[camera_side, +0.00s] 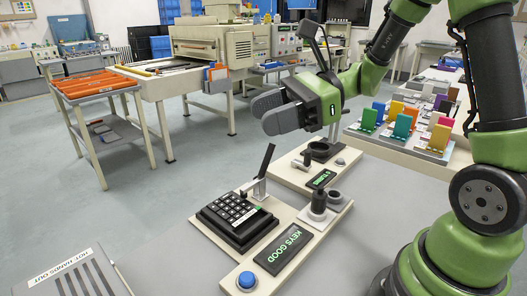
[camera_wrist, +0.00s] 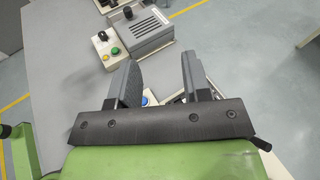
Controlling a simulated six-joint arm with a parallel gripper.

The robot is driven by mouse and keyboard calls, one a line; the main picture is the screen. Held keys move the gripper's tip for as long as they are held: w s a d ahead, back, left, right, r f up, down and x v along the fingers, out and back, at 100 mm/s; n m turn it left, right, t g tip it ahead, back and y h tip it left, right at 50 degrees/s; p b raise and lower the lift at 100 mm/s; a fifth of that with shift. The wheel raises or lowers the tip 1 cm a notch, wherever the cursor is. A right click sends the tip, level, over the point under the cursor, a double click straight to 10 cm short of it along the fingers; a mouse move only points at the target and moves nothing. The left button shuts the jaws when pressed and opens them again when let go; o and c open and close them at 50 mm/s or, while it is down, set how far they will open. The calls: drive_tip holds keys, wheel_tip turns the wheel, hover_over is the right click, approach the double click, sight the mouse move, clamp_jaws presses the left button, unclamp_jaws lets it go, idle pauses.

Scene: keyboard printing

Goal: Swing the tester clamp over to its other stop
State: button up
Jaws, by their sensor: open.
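The tester clamp (camera_side: 265,165) is a black lever on a light grey bracket at the back edge of the keypad tester (camera_side: 236,219). Its handle stands up, leaning a little to the right. The tester is a black block with a dark keypad, on a beige base plate. My gripper (camera_side: 262,111) is open and empty, raised in the air above and behind the clamp, apart from it. In the wrist view the two grey fingers (camera_wrist: 160,72) are spread. There the clamp cannot be made out; the tester area is mostly hidden behind the gripper.
A green-lit "KEYS GOOD" display (camera_side: 284,249) and a blue button (camera_side: 247,280) sit beside the tester. A second beige plate with a black round fixture (camera_side: 322,151) stands behind. A vented grey box (camera_wrist: 150,36) shows in the wrist view. The grey bench (camera_side: 175,262) is bare left of the tester.

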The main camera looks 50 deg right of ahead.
drive_tip(key=w+d+f+m+t+h, duration=0.4)
drive_tip(key=d+f+m+t+h, duration=0.1)
drive_tip(key=d+m, duration=0.3)
drive_tip(key=w+d+f+m+t+h, duration=0.3)
drive_tip(key=d+f+m+t+h, duration=0.15)
drive_tip(key=d+m, duration=0.4)
wheel_tip(320, 180, down, 8)
drive_tip(key=r, duration=0.1)
drive_tip(key=x, duration=0.7)
drive_tip(key=shift+w+a+f, duration=0.25)
drive_tip(key=shift+a, duration=0.2)
drive_tip(key=shift+t+y, duration=0.25)
drive_tip(key=shift+c, duration=0.2)
clamp_jaws()
